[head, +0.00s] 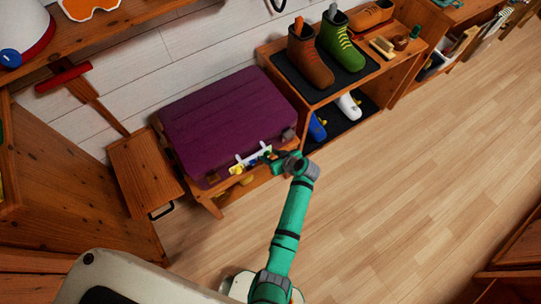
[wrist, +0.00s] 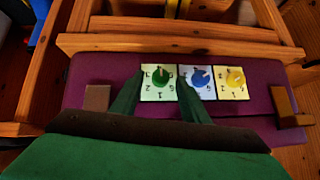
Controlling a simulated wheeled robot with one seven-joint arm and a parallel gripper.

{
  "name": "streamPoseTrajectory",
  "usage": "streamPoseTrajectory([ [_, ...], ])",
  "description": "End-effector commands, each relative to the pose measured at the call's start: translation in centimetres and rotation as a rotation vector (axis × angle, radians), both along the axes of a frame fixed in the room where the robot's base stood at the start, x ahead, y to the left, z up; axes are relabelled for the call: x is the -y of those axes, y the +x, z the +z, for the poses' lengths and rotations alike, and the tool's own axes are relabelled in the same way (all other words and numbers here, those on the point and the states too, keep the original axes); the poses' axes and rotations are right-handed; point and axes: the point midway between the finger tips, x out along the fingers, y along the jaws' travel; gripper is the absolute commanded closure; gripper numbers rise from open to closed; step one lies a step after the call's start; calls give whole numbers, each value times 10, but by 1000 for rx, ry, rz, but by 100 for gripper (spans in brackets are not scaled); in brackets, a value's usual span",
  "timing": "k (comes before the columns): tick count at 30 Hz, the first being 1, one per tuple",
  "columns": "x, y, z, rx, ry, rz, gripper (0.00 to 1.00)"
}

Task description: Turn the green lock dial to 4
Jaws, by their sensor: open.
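The purple suitcase (head: 220,110) lies on a wooden bench, and its side with the lock also shows in the wrist view (wrist: 72,98). Three dials on pale number plates sit in a row: the green lock dial (wrist: 161,74), a blue dial (wrist: 200,77) and a yellow dial (wrist: 235,78). My gripper (wrist: 161,77) is open, with one finger on each side of the green dial; I cannot tell whether they touch it. The right finger lies between the green and blue dials. The digits are too small to read surely. In the head view my gripper (head: 274,157) is at the suitcase's front.
Brown clasps flank the dials, left (wrist: 97,97) and right (wrist: 289,106). The wooden bench (head: 212,208) is under the suitcase. The floor (head: 420,170) at right is clear.

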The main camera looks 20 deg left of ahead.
Motion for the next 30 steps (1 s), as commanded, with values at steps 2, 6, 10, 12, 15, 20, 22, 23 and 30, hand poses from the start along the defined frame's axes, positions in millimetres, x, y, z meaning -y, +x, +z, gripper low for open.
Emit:
streamPoseTrajectory([
  [2,9,-5,8,1,-1,-3,59],
  [6,23,-15,27,2,-1,1,59],
  [10,38,-23,45,2,-2,1,59],
  [12,45,-27,52,2,-1,1,59],
  [15,55,-31,61,1,0,-3,59],
  [20,61,-34,68,1,0,-4,59],
  [22,62,-35,69,1,0,-4,59],
  [23,62,-35,69,0,0,-3,59],
  [30,61,-35,69,0,0,-1,59],
])
